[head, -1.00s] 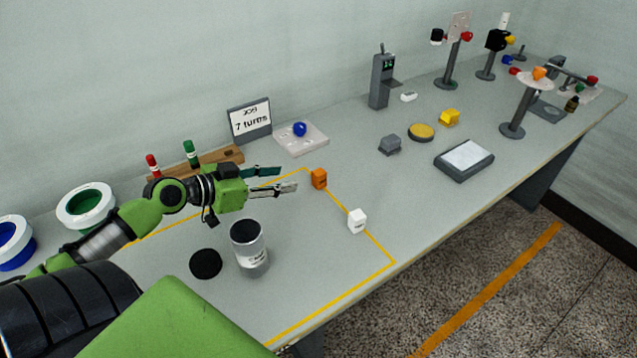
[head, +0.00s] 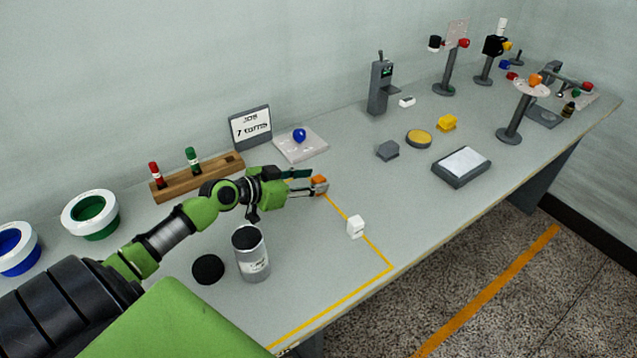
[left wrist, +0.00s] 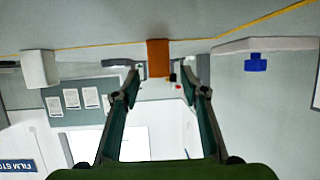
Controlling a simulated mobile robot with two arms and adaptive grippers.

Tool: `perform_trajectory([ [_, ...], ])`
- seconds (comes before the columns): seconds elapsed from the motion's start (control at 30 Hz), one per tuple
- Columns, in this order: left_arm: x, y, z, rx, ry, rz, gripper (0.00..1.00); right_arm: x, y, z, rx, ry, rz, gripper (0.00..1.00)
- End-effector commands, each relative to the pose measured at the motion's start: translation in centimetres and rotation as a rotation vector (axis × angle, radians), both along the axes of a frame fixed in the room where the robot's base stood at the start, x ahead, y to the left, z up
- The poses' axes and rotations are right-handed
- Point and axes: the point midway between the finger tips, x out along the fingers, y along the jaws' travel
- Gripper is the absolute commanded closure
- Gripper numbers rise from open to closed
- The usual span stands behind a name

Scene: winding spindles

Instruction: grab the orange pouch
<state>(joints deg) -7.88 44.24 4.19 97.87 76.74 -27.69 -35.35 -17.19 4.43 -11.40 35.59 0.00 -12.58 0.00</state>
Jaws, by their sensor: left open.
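The orange pouch (head: 319,181) is a small block-like thing on the grey table, at a corner of the yellow outline. In the left wrist view the orange pouch (left wrist: 158,58) sits centred between the fingertips. My left gripper (head: 312,184) is open, with its fingers on either side of the pouch and partly hiding it in the head view. In the left wrist view my left gripper (left wrist: 159,72) shows a small gap between finger and pouch on both sides. My right gripper is not in view.
A white block (head: 355,227) lies on the yellow line nearer the front edge. A grey can (head: 252,257) and a black disc (head: 208,269) stand by my left arm. A white plate (head: 315,147) with a blue knob and a wooden rack (head: 172,189) lie behind.

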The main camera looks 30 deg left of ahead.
Motion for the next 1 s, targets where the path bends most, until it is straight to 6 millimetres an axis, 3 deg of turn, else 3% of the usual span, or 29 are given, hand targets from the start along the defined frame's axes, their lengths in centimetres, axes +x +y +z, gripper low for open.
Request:
perform_trajectory([
  [0.2, 2.2, -0.7, -0.8, 0.0, -0.001, 0.0, 0.6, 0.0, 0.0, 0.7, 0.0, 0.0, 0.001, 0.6],
  [0.5, 2.5, -0.8, -1.1, 0.001, 0.001, 0.0, 0.6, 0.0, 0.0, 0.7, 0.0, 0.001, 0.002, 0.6],
  [0.53, 2.5, -0.8, -1.1, 0.001, 0.001, 0.0, 0.62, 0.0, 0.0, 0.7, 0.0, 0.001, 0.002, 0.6],
  [0.67, 2.5, -0.8, -1.1, 0.001, 0.001, 0.0, 0.95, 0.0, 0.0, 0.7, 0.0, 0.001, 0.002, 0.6],
  [1.0, 2.5, -0.8, -0.9, 0.002, -0.001, -0.001, 0.95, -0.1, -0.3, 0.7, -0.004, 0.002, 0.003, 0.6],
])
